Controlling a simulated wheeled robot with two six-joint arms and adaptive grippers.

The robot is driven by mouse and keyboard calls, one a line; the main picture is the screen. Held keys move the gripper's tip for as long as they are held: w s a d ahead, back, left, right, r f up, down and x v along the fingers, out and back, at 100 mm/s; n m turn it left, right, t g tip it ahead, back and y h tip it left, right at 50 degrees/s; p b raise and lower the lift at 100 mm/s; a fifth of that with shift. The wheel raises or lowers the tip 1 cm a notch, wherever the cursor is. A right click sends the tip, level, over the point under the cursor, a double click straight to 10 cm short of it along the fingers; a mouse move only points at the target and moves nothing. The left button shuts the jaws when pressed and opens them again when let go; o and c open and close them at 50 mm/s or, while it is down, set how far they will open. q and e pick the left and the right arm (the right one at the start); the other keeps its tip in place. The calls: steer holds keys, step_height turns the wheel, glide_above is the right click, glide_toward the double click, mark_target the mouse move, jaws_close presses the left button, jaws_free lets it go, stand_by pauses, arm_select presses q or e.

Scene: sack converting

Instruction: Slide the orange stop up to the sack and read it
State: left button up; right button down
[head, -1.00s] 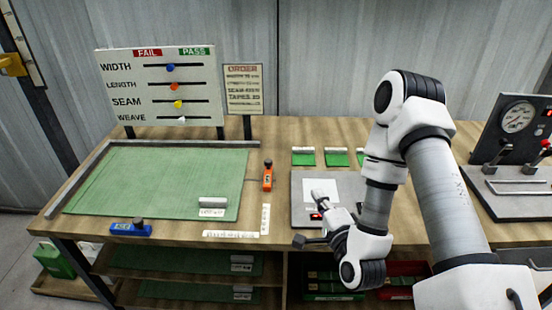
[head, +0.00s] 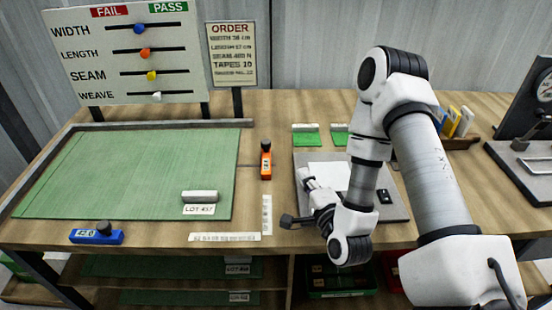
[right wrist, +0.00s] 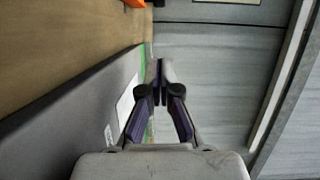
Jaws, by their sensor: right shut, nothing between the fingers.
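The orange stop (head: 266,160) stands on the table just right of the green sack (head: 120,170), with a gap between them. The sack lies flat at the left, with a pale bar and a lot label (head: 199,209) near its lower right corner. My right gripper (head: 304,176) is shut and empty over the left part of the grey mat (head: 395,205), right of and nearer than the orange stop. In the right wrist view its fingers (right wrist: 160,68) meet at the tips, and an orange piece (right wrist: 134,3) shows at the top edge. My left gripper is out of view.
A blue stop (head: 96,236) sits at the front left edge. Pale scale strips (head: 225,237) lie near the sack. The FAIL/PASS slider board (head: 125,55) and order sign (head: 232,55) stand behind. Bare table lies between the orange stop and mat.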

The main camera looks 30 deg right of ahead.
mark_target(266, 158)
steer(key=shift+w+d+f+b, duration=0.1)
steer(key=shift+w+b, duration=0.2)
steer(key=b+x, duration=0.1)
steer(key=b, duration=0.2)
steer(key=b+x, duration=0.1)
steer(key=b, duration=0.2)
steer(key=b+x, duration=0.2)
steer(key=b, duration=0.1)
steer(key=shift+f, duration=0.3)
steer(key=w, duration=0.3)
steer(key=w+d+r+p, duration=0.1)
steer(key=shift+w+r, duration=0.1)
steer(key=shift+w, duration=0.2)
steer(key=w, duration=0.1)
steer(key=w+a, duration=0.2)
steer(key=shift+w+f, duration=0.2)
steer(key=shift+w, duration=0.15)
